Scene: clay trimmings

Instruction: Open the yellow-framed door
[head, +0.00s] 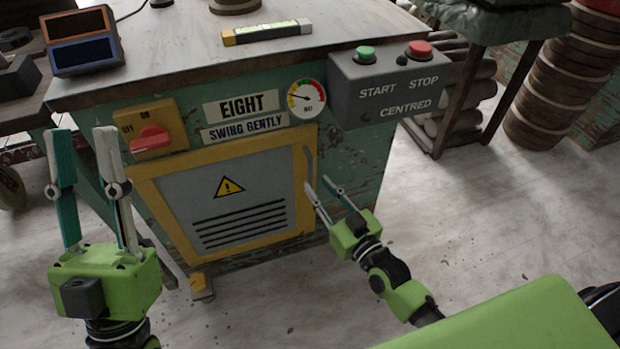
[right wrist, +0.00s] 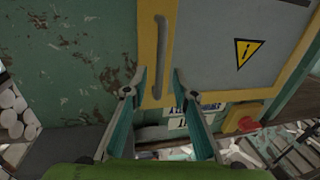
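The yellow-framed door (head: 166,169) is on the front of the green cabinet and looks shut. It has a grey panel with a warning triangle and several dark slots. Its upright bar handle (head: 309,165) is on the right side of the frame. In the right wrist view the handle (right wrist: 161,55) stands upright, its lower end between my fingers. My right gripper (head: 318,184) is open, fingertips close to the handle; I cannot tell if they touch it. My left gripper (head: 82,135) is open and empty, in front of the cabinet's left side.
A red rotary switch (head: 150,139) sits above the door's left side, and a gauge (head: 306,98) above its right. A grey start/stop box (head: 388,84) juts out at upper right. Floor in front is mostly clear.

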